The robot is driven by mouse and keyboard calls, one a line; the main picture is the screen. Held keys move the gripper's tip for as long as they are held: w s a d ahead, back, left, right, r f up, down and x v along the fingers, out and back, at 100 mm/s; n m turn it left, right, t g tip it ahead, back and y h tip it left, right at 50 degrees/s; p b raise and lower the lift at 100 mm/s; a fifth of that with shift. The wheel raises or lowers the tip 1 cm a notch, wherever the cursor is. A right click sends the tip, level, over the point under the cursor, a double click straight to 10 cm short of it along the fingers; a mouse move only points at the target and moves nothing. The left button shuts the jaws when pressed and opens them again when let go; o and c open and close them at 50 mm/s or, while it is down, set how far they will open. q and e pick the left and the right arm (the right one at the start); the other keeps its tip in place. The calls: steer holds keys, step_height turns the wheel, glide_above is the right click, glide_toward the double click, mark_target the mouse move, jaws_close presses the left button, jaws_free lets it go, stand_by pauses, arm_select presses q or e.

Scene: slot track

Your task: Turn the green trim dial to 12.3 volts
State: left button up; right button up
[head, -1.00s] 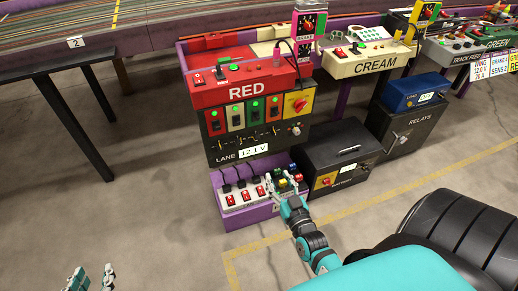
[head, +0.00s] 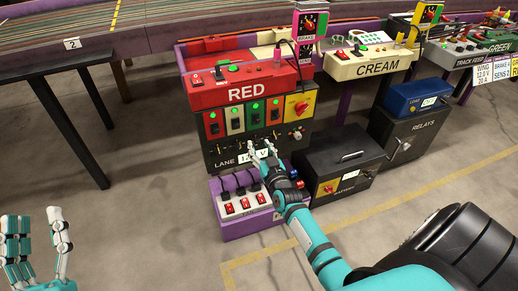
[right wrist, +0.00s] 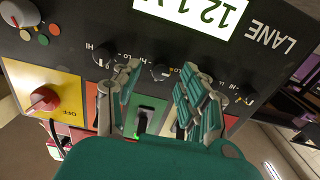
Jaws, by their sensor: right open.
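The RED cabinet's dark front panel (head: 206,155) carries a row of coloured switch plates with small trim dials beneath them. In the right wrist view, which is upside down, a small black dial (right wrist: 161,72) lines up with the green switch plate (right wrist: 149,113). The LANE display (right wrist: 190,12) reads 12.1 V. My right gripper (right wrist: 160,78) is open, its fingers on either side of this dial; contact cannot be told. In the head view my right gripper (head: 264,149) partly covers the display and hides the dial. My left gripper (head: 38,226) is open and empty at lower left.
A purple box with red switches (head: 235,227) stands below the panel, under my right gripper. A black box (head: 345,165) stands to the right. In the wrist view, a red knob (right wrist: 43,99) on a yellow plate and neighbouring dials (right wrist: 104,57) sit close by.

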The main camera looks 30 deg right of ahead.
arm_select(q)
steer(key=shift+s+r+t, duration=0.4)
steer(key=shift+r+t, duration=0.1)
steer(key=shift+r, duration=0.2)
arm_select(e)
steer(key=shift+w+d, duration=0.1)
steer(key=shift+w, duration=0.4)
jaws_close()
arm_select(q)
steer(key=shift+f, duration=0.1)
